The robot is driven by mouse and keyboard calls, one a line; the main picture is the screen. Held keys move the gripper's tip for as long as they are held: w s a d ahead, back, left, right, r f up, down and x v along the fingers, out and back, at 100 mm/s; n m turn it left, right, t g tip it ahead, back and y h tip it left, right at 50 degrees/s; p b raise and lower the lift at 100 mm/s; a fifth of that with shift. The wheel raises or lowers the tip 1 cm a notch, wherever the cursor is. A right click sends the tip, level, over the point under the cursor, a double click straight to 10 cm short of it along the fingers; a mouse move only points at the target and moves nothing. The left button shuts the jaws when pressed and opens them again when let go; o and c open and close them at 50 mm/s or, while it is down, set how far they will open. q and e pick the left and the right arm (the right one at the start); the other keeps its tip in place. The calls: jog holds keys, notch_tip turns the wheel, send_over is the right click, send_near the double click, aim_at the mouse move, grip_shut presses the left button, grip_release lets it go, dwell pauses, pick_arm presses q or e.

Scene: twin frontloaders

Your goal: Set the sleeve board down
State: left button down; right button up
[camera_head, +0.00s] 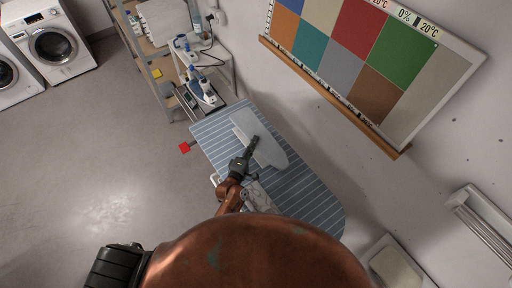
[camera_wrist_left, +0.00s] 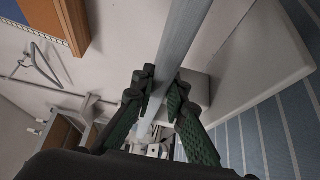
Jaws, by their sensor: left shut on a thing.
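The sleeve board (camera_head: 268,150) is a pale grey, rounded-ended board over the blue-striped ironing board (camera_head: 310,205) in the head view. My left gripper (camera_head: 251,145) is shut on its near long edge. In the left wrist view the sleeve board (camera_wrist_left: 186,35) shows as a narrow pale edge running between the fingers of my left gripper (camera_wrist_left: 160,82). A wide pale slab (camera_wrist_left: 262,65), perhaps its base, lies beside the stripes there. I cannot tell whether the sleeve board touches the ironing board.
A steam iron (camera_head: 203,90) stands beyond the ironing board's far end, near a shelf (camera_head: 148,62). A colour chart board (camera_head: 343,65) hangs on the right wall. Open floor (camera_head: 90,150) lies to the left.

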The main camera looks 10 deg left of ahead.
aim_at(256, 152)
pick_arm(q)
jog(key=shift+w+d+f, duration=0.1)
jog(key=shift+d+f, duration=0.15)
jog(key=shift+d, duration=0.15)
jog(key=shift+f, duration=1.55)
jog(key=c, duration=2.4)
grip_release()
jog(key=shift+f, duration=0.25)
jog(key=o, duration=0.5)
jog(key=shift+c, duration=0.2)
